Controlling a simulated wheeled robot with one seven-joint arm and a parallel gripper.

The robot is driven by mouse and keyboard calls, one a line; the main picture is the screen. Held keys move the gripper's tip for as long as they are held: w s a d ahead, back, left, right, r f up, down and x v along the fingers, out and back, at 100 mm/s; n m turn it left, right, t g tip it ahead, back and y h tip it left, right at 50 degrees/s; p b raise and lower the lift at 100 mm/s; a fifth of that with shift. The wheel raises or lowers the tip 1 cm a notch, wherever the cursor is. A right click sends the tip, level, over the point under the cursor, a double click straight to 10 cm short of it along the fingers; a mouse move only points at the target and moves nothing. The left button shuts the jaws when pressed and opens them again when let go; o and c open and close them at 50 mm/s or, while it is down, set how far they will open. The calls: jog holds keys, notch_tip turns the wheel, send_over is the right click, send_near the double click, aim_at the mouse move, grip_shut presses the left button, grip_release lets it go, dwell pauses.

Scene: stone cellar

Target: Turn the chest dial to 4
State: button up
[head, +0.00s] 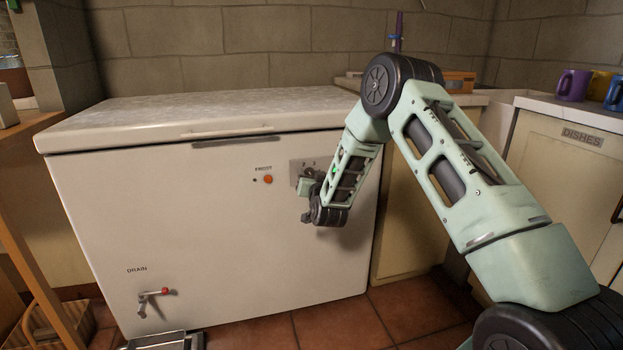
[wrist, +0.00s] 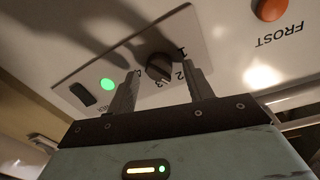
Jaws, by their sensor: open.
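The white chest freezer (head: 200,215) fills the left and middle of the head view. Its grey control panel (head: 296,167) is on the front at the upper right, partly behind my gripper (head: 305,190). In the wrist view, which shows the panel upside down, the dark dial (wrist: 159,69) is between the two fingertips of my gripper (wrist: 162,64). The fingers are open, one on each side of the dial; whether either touches it I cannot tell. Small numbers around the dial are partly hidden by the fingers, and its pointer setting is not readable.
A lit green light (wrist: 108,85) and a dark switch (wrist: 83,94) share the panel. An orange FROST button (head: 268,180) is to its left in the head view. A drain tap (head: 152,296) sticks out low on the left. Cabinets (head: 566,170) stand at the right.

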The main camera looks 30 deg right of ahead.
jog(key=shift+w+d, duration=0.1)
jog(key=shift+w, duration=0.25)
jog(key=c, duration=1)
jog(key=shift+o, duration=0.2)
jog(key=shift+s+d+f+m+y+b, duration=0.1)
jog(key=shift+m+y+b, duration=0.3)
jog(key=shift+m, duration=3.35)
jog(key=shift+d+f+m+y+b, duration=0.2)
jog(key=shift+m+b, duration=0.25)
jog(key=shift+m, duration=3.35)
jog(key=shift+s+a+f+m+y+b, duration=0.1)
jog(key=shift+m+y+b, duration=0.35)
jog(key=shift+m, duration=3.3)
